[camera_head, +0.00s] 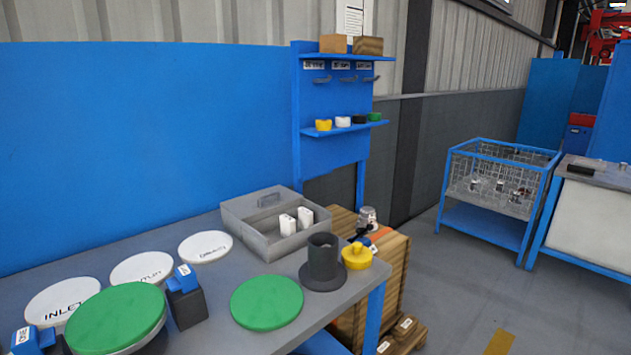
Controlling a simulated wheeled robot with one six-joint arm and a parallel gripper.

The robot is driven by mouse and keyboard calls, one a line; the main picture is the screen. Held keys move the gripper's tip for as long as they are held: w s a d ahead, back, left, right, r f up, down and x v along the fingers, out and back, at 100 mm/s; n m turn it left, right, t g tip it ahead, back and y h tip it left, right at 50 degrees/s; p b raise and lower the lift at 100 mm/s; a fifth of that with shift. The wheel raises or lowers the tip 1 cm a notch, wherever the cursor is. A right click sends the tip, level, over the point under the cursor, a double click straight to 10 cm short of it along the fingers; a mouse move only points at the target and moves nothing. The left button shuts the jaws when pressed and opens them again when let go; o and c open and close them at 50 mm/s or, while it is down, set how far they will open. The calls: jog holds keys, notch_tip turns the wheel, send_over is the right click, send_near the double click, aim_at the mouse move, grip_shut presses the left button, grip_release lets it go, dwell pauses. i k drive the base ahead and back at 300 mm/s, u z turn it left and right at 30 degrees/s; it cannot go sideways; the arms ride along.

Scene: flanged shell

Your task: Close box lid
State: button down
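A grey box (248,228) stands on the far part of the grey workbench, near the blue wall panel. Its top looks open, with a raised rim and a dark recess inside. My gripper is not clearly in view.
The workbench (222,303) also holds a dark flanged cylinder (323,260), a yellow knobbed part (357,256), green discs (267,302), white labelled discs (205,247) and a blue-topped block (186,300). A wooden crate (394,277) stands beyond its right edge.

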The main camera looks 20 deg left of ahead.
aim_at(256, 206)
jog(key=z, duration=0.05)
jog(key=i, duration=0.7)
jog(key=u, duration=0.9)
jog(key=i, duration=0.6)
jog(key=u, duration=0.65)
